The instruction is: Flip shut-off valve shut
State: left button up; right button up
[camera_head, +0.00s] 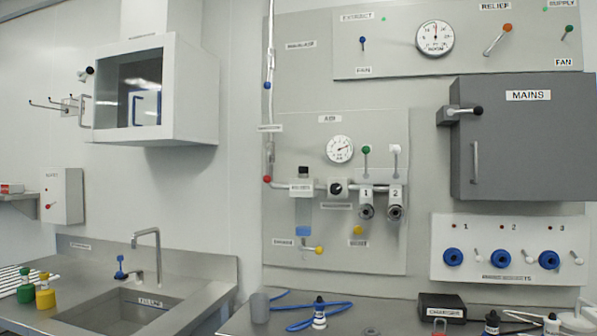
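No label that I can read clearly says "shut-off". On the AIR panel (385,250), a vertical pipe at the left edge carries a red knob (267,180) and, higher up, a blue knob (267,85). A small label (270,128) beside this pipe is too small to read. A green-tipped lever (366,150) and a white-tipped lever (396,149) stand upright above outlets 1 and 2. A yellow-tipped lever (319,250) sits below the blue-ended filter bowl (303,218). The round gauge (340,149) is above. Neither gripper shows.
A grey MAINS box (520,145) juts out at the right. A white hood (160,90) juts out at the left, above a sink (120,310) with a tall tap (148,250).

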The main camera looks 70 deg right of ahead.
aim_at(267, 178)
jog(key=z, duration=1.95)
jog(key=i+j+u, duration=0.5)
jog(key=i+u, duration=0.15)
jog(key=i, duration=0.15)
jog(key=i+j+u, duration=0.1)
jog(key=i+u, duration=0.2)
jog(key=i, duration=0.15)
